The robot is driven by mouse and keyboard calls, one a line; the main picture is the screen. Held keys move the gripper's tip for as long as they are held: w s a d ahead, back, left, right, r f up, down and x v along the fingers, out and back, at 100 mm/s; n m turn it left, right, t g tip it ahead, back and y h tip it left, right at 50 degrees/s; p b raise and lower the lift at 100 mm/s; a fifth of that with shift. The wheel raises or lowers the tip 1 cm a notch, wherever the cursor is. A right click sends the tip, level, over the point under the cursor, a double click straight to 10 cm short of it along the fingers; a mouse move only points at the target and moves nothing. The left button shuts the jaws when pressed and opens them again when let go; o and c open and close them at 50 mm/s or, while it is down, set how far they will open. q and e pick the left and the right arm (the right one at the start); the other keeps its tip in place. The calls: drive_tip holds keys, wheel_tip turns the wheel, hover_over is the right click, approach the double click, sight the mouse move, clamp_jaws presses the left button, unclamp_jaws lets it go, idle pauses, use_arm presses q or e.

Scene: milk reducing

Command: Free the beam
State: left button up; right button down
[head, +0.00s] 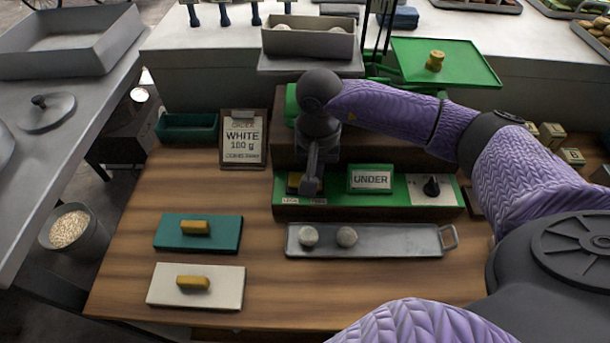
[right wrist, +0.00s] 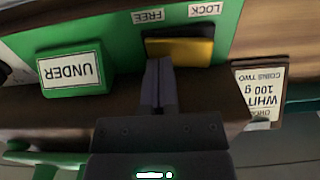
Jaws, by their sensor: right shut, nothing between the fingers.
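A green scale base (head: 385,208) stands on the wooden bench with a sign reading UNDER (head: 370,178). A dark and yellow rocker switch (right wrist: 180,50) sits beside labels LOCK (right wrist: 205,9) and FREE (right wrist: 147,16). In the head view the switch is largely covered by my right gripper (head: 311,190). In the right wrist view my right gripper (right wrist: 160,65) is shut and empty, its tips close to the switch's edge on the FREE side; I cannot tell whether they touch. A green pan (head: 470,66) holds a brass weight (head: 435,60). A grey box (head: 310,40) holds pale dough. My left gripper is out of view.
A metal tray (head: 400,240) with two dough balls lies before the scale. An order card (head: 243,140) stands left of the scale, and a dial (head: 431,187) sits right of the sign.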

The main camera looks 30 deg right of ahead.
wheel_tip(320, 180, up, 6)
drive_tip(key=p, duration=0.4)
drive_tip(key=shift+r, duration=0.25)
drive_tip(key=shift+f, duration=0.1)
